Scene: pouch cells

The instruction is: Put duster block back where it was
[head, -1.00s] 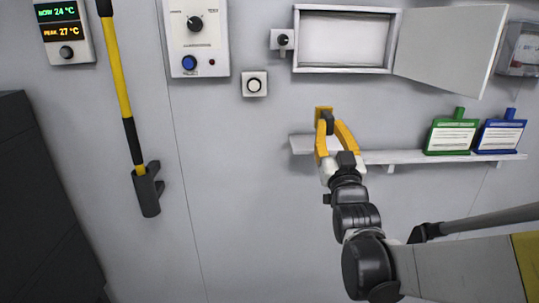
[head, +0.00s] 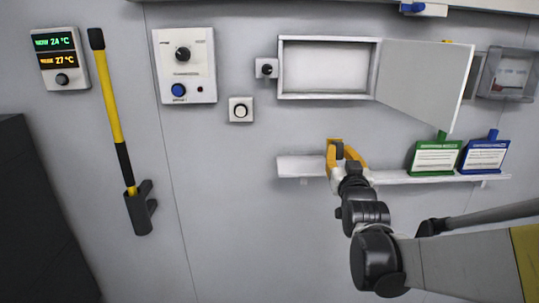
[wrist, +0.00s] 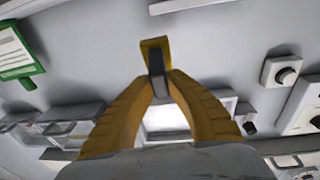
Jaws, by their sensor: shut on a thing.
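My gripper (head: 348,160) is shut on the duster block, which has a dark grey body (wrist: 157,75) and a yellow-orange plate (wrist: 154,46) at its far end. In the head view the duster block (head: 335,148) shows at the fingertips, in front of the left part of the white wall shelf (head: 298,167). I cannot tell whether it touches the shelf. The gripper's yellow fingers hide part of the shelf.
A green tag (head: 434,158) and a blue tag (head: 484,156) stand on the shelf's right part. Above is a white wall box (head: 326,69) with its door (head: 426,85) swung open. A yellow-handled pole (head: 115,125) hangs at left. The shelf's left end is bare.

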